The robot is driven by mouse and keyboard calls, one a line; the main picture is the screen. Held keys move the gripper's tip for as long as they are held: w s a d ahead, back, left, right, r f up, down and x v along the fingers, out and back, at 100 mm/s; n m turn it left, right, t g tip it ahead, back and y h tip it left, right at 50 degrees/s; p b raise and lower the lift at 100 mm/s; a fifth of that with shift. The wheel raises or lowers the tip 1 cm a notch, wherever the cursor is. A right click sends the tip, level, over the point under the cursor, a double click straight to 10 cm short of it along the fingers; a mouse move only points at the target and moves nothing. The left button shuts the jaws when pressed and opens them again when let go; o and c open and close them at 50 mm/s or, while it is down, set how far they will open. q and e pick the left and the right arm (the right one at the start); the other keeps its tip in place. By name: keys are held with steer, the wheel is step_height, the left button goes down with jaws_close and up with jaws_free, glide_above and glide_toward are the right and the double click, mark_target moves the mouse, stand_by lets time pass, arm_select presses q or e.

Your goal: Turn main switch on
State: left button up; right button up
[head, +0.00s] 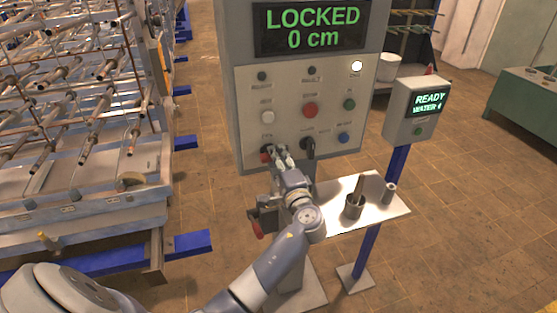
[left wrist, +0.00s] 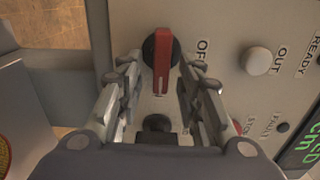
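The main switch shows in the left wrist view as a rotary knob with a red handle (left wrist: 162,62) on a black round base, with an "OFF" label beside it. In the head view its red and black knob (head: 265,154) is at the lower left of the panel, partly hidden by my gripper. My left gripper (head: 281,157) is at the panel front. In the left wrist view the gripper (left wrist: 160,68) is open, one finger on each side of the red handle, with visible gaps. I cannot tell how deep the fingertips reach. My right gripper is not in view.
The grey panel (head: 240,110) carries several buttons, a black knob (head: 308,146) right of my gripper, a lit lamp (head: 357,66) and a display (head: 310,27) reading "LOCKED 0 cm". Below are a white shelf (head: 388,213) with a cup (head: 354,206) and a red handle (head: 257,228).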

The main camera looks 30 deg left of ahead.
arm_select(q)
steer(key=v, duration=1.2)
